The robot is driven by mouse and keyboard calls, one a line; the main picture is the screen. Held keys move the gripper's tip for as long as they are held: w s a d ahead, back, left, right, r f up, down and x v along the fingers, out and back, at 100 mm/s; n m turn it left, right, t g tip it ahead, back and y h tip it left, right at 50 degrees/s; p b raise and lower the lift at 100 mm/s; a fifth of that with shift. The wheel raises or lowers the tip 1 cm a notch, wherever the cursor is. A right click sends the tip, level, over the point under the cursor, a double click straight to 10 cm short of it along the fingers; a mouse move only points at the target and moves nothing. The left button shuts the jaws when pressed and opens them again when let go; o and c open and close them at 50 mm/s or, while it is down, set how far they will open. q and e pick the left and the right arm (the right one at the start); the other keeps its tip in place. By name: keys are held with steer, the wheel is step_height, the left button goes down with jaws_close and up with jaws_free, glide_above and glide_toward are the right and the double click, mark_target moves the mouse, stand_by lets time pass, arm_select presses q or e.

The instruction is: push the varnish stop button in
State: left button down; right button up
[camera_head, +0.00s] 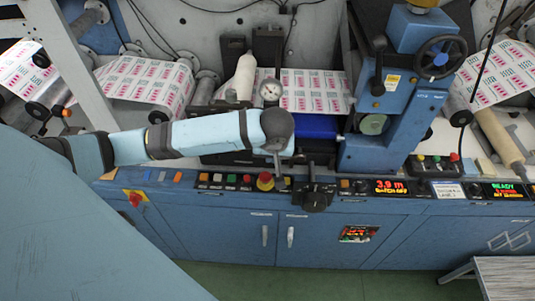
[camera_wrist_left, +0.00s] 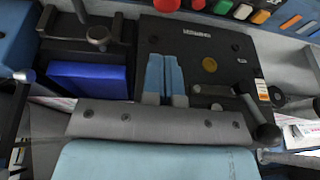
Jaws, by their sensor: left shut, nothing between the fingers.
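No button label can be read in either view, so I cannot tell which one is the varnish stop button. A red button (camera_head: 246,179) sits in the panel row, left of a red mushroom button (camera_head: 265,180) on a yellow base. My left arm reaches in from the left; its gripper (camera_head: 279,178) points down near the panel, just right of the mushroom button. In the left wrist view the two blue fingers (camera_wrist_left: 164,58) are together and empty, over a dark plate (camera_wrist_left: 225,72). Red buttons (camera_wrist_left: 198,4) show at the top edge there. My right gripper is not in view.
A black knob (camera_head: 315,200) juts from the panel right of the gripper. A blue frame with a handwheel (camera_head: 440,57) stands further right. A small box with green, yellow and red buttons (camera_head: 434,162) is at the right. Blue cabinet doors (camera_head: 235,235) lie below the panel.

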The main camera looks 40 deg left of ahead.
mark_target(267, 175)
arm_select(q)
steer(key=x, duration=0.7)
steer(key=s+p+x, duration=0.1)
steer(key=x, duration=0.2)
steer(key=shift+w+f, duration=0.15)
steer(key=shift+f, duration=0.35)
steer(key=shift+a+f, duration=0.1)
steer(key=shift+f, duration=0.4)
